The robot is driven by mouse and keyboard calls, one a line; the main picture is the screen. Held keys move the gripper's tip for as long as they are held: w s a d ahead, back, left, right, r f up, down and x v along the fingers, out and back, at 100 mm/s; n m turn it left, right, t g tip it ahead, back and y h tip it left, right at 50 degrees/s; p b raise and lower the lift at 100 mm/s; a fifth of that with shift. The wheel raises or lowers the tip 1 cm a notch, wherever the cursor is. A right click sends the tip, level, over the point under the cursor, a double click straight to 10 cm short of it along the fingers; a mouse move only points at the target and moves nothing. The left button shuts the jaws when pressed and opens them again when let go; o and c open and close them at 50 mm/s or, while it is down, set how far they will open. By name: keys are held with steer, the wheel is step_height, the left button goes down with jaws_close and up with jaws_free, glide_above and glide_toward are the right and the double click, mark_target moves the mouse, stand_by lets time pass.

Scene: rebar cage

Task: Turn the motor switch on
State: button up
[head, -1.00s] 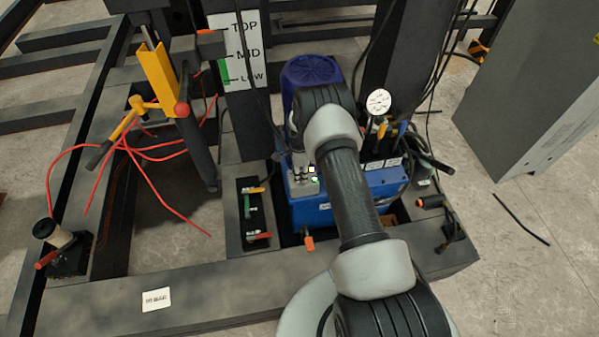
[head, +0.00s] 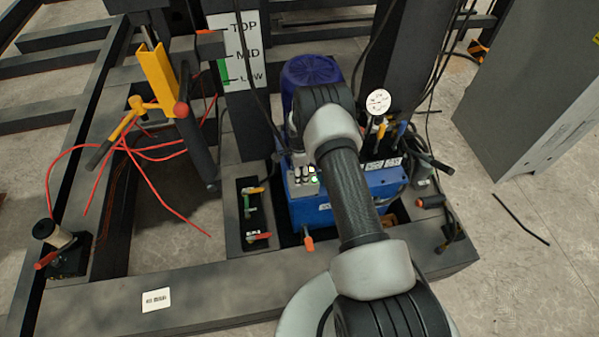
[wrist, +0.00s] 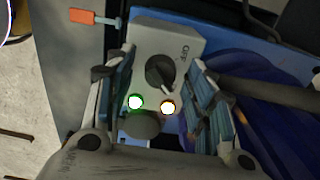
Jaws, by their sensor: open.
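The motor switch is a black rotary knob (wrist: 160,72) on a light grey box (wrist: 185,38), with an "OFF" marking beside it. A lit green lamp (wrist: 135,102) and a lit orange-yellow lamp (wrist: 168,107) sit below the knob in the wrist view. My gripper (wrist: 163,80) is open, with one finger on each side of the knob; I cannot tell whether either touches it. In the head view the switch box (head: 304,188) stands on the blue power unit (head: 385,180), and my arm partly hides it.
A blue motor (head: 311,70) stands behind my arm, and a pressure gauge (head: 378,102) to its right. Valve handles (head: 256,237) are left of the unit. A grey cabinet (head: 530,90) stands right.

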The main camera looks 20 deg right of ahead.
step_height(320, 180, up, 12)
stand_by(0.4)
stand_by(0.4)
steer(key=s+a+r+n+t, duration=0.1)
steer(key=s+a+r+n, duration=0.2)
steer(key=r, duration=0.7)
steer(key=s+a+r+n+t, duration=0.15)
steer(key=s+r+n, duration=0.25)
steer(key=r, duration=0.6)
steer(key=s+a+r+n, duration=0.3)
steer(key=s+r, duration=0.1)
steer(key=r, duration=0.6)
steer(key=s+a+r+n, duration=0.1)
steer(key=s+r+n, duration=0.1)
steer(key=s, duration=0.6)
steer(key=s+a+r+n+t, duration=0.1)
steer(key=s+a+n, duration=0.1)
steer(key=s+n, duration=0.3)
steer(key=s+a+r+n+t, duration=0.1)
steer(key=s+r+n, duration=0.1)
steer(key=s, duration=0.8)
steer(key=shift+s+a+r+n, duration=0.15)
steer(key=shift+s+r+n, duration=0.25)
steer(key=shift+n, duration=0.3)
